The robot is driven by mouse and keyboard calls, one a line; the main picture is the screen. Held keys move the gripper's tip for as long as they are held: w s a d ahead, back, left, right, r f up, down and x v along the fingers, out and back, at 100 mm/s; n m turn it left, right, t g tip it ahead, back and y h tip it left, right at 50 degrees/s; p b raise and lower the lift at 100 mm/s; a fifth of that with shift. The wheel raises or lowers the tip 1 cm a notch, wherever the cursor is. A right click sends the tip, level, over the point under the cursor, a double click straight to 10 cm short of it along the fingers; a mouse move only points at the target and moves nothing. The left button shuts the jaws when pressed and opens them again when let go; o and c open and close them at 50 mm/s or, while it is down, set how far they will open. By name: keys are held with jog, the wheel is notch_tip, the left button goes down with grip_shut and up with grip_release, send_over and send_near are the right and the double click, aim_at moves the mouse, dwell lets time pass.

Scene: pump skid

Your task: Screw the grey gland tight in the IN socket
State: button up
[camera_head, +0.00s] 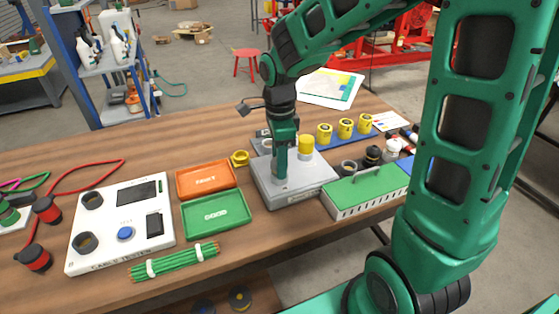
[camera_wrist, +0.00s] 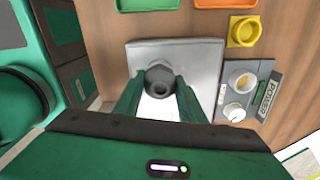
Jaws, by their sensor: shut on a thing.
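The grey gland (camera_wrist: 160,88) is a dark ring-like part held between the two green fingers of my gripper (camera_wrist: 158,92) in the wrist view. It is over the light grey box (camera_wrist: 190,60), towards one side of the box. In the head view my gripper (camera_head: 282,165) points straight down at the grey box (camera_head: 300,192), and its near finger mostly hides the gland. The IN socket is hidden under the gland and fingers; no socket label is readable. I cannot tell how deep the gland sits.
Orange (camera_head: 206,180) and green (camera_head: 216,214) trays lie left of the box. A green-topped case (camera_head: 366,190) stands close on its right. A yellow ring (camera_head: 240,158) and a panel with a white knob (camera_wrist: 235,112) are nearby. Several yellow parts (camera_head: 345,128) stand behind.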

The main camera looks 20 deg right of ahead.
jog(key=shift+c, duration=0.7)
jog(key=m, duration=0.9)
jog(key=o, duration=1.1)
jog(key=n, duration=0.9)
